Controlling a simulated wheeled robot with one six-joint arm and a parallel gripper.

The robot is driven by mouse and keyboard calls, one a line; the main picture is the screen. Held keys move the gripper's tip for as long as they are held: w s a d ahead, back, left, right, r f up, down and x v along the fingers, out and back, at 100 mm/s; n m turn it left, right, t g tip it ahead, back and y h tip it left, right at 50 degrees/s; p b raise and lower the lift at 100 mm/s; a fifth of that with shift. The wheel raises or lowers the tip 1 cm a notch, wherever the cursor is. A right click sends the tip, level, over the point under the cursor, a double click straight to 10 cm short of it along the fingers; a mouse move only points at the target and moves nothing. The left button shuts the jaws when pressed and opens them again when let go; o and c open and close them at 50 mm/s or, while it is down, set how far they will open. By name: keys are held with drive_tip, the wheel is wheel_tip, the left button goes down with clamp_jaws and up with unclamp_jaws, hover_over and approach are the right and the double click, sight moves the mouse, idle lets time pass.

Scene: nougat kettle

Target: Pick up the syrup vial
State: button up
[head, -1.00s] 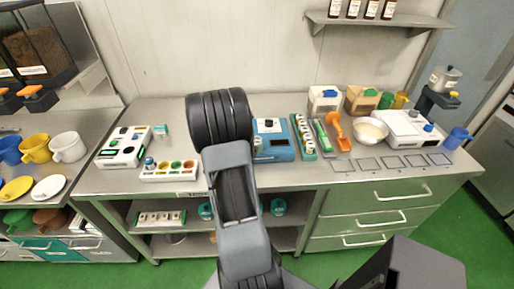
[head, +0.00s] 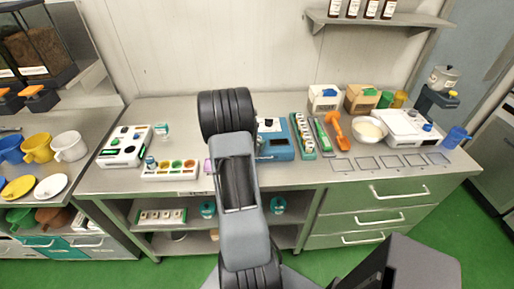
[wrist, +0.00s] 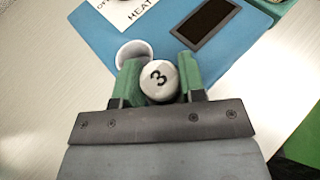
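A round white cap marked 3 (wrist: 158,82), seen from above, sits between the two green fingers of my gripper (wrist: 160,88) in the wrist view. It appears to be the top of a vial, whose body is hidden; I cannot read a syrup label. A finger is close against each side of the cap, and I cannot tell whether they press on it. A blue device (wrist: 228,52) with a HEAT label lies just beyond, and it also shows in the head view (head: 275,147). My arm hides the gripper and the vial in the head view.
A white-rimmed round opening or cup (wrist: 135,52) is close to the left finger. A rack with coloured round items (head: 170,170) stands left of my arm, and a green rack (head: 303,138) stands right of the blue device. Bare counter lies left of the fingers.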

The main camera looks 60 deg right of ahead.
drive_tip(key=c, duration=0.5)
drive_tip(key=shift+o, duration=0.2)
